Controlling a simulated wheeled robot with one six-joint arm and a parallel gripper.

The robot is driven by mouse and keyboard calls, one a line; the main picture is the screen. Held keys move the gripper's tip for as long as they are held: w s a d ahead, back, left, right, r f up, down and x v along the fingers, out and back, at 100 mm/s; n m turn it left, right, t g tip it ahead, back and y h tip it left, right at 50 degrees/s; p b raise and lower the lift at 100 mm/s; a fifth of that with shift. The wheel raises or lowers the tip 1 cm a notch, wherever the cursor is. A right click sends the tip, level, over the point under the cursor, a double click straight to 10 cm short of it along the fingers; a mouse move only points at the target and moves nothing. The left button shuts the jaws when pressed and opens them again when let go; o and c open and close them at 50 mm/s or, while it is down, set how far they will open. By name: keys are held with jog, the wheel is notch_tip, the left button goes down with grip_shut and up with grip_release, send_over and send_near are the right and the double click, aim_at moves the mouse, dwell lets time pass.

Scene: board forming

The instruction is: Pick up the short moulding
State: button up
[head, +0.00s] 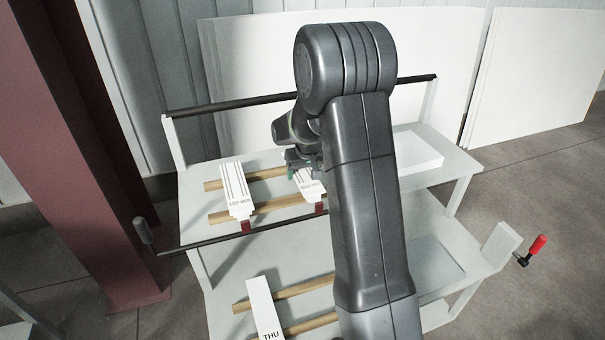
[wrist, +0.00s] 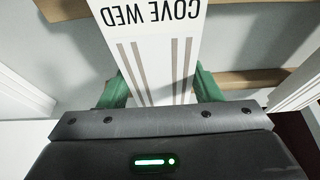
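A white moulding lettered COVE WED (wrist: 155,50) lies between the green fingers of my gripper (wrist: 161,88) in the wrist view. The fingers stand on either side of it, and I cannot tell whether they touch its edges. Its near end is hidden under the gripper body. In the head view my gripper (head: 303,166) is over the far end of this moulding (head: 310,186), which my arm partly hides. Another white moulding, lettered MON (head: 236,191), lies to the left across the wooden rails. A white piece lettered THU (head: 264,308) lies on the lower level.
Wooden rails (head: 270,207) carry the mouldings on the white bench (head: 190,222). Dark bars run along its back (head: 230,106) and front (head: 210,241). A white block (head: 419,156) stands right of my arm.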

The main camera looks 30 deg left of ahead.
aim_at(302, 171)
jog(key=c, duration=0.7)
jog(key=shift+o, duration=0.2)
jog(key=shift+r, duration=0.15)
notch_tip(302, 171, up, 10)
jog(key=b, duration=0.1)
jog(key=o, duration=0.5)
jog(key=c, duration=0.5)
